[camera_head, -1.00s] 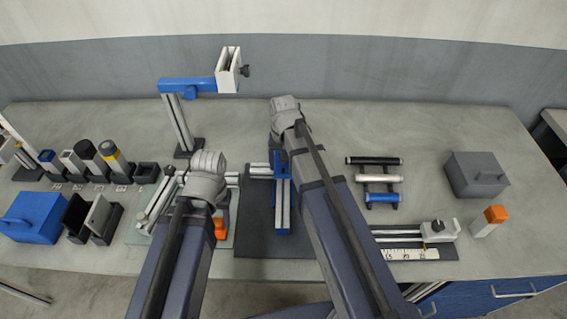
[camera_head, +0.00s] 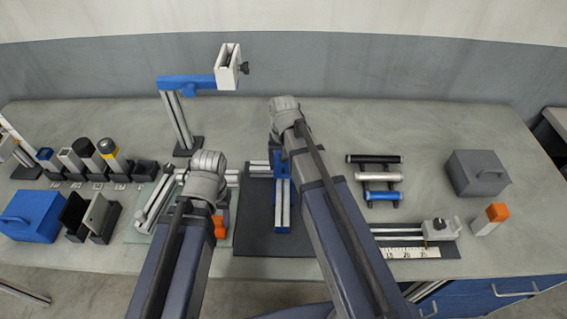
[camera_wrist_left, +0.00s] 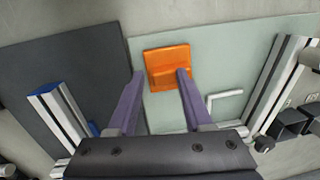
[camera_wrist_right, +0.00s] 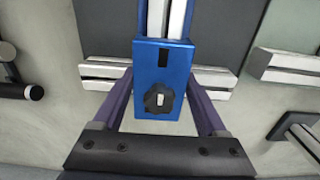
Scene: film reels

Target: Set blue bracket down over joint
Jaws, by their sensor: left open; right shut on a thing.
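The blue bracket (camera_wrist_right: 163,80), with a black knob on its face, is between the fingers of my right gripper (camera_wrist_right: 161,85), which is shut on it. The bracket lies over the place where the upright silver rail (camera_wrist_right: 166,16) meets the crosswise silver rail (camera_wrist_right: 103,72). It hides the joint itself; I cannot tell whether it rests fully on the rails. In the head view my right arm hides part of the bracket (camera_head: 277,158). My left gripper (camera_wrist_left: 161,76) is open, its fingers spread above or beside an orange block (camera_wrist_left: 167,66); contact is unclear.
The rails lie on a dark mat (camera_head: 252,236). A blue-armed stand (camera_head: 187,84) rises behind. A small rack of cylinders (camera_head: 375,178) and a grey box (camera_head: 478,172) are at right. A blue box (camera_head: 30,215) is at left.

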